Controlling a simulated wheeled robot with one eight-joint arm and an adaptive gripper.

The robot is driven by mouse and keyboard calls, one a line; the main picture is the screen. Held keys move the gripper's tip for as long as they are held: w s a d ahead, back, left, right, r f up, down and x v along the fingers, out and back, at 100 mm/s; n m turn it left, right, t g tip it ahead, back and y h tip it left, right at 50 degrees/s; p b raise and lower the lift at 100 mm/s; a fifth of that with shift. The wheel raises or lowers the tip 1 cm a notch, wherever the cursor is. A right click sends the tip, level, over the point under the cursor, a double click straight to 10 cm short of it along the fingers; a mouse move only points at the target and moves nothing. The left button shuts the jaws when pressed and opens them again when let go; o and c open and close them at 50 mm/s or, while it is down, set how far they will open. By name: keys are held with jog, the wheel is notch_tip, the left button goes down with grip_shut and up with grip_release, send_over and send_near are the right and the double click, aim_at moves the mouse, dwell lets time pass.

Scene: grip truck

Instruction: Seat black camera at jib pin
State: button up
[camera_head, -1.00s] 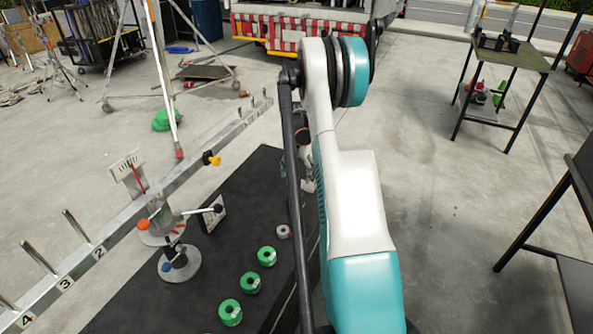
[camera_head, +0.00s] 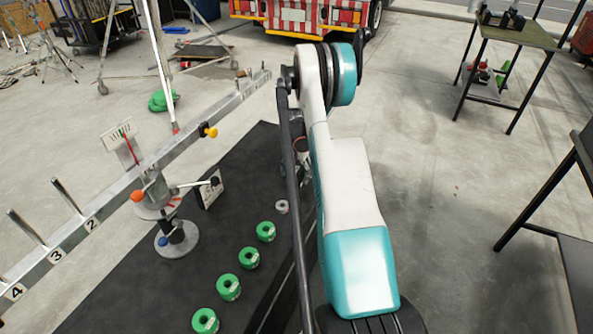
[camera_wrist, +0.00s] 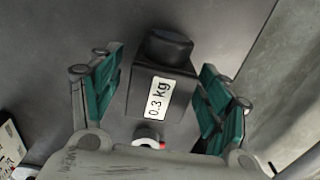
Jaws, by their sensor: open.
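A black block with a round black top and a white "0.3 kg" label (camera_wrist: 162,82), apparently the black camera, is between the fingers of my gripper (camera_wrist: 160,100) in the wrist view. The teal fingers are open, with a gap on each side of it. In the head view my arm hides it and most of the gripper. The jib (camera_head: 110,203) is a long metal beam crossing the left side, with upright pins; a bare near pin (camera_head: 67,196) stands by the number 2. Smaller pins stand at its far end (camera_head: 250,83).
Several green rings (camera_head: 228,287) and a small grey ring (camera_head: 281,207) lie on the dark mat (camera_head: 135,285), left of my arm. The jib's stand (camera_head: 177,240) and a dial plate (camera_head: 120,133) are nearby. A tall table (camera_head: 530,36) stands at the right. Concrete floor between is clear.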

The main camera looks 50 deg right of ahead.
aim_at(296, 168)
jog(key=c, duration=1.4)
jog(key=o, duration=0.5)
jog(key=shift+c, duration=0.8)
jog(key=shift+r+p, duration=0.6)
jog(key=shift+r, duration=0.7)
jog(key=shift+r+p, duration=1)
jog(key=shift+r, duration=1.45)
notch_tip(296, 168, up, 8)
jog(key=p, duration=0.3)
jog(key=shift+f, duration=0.25)
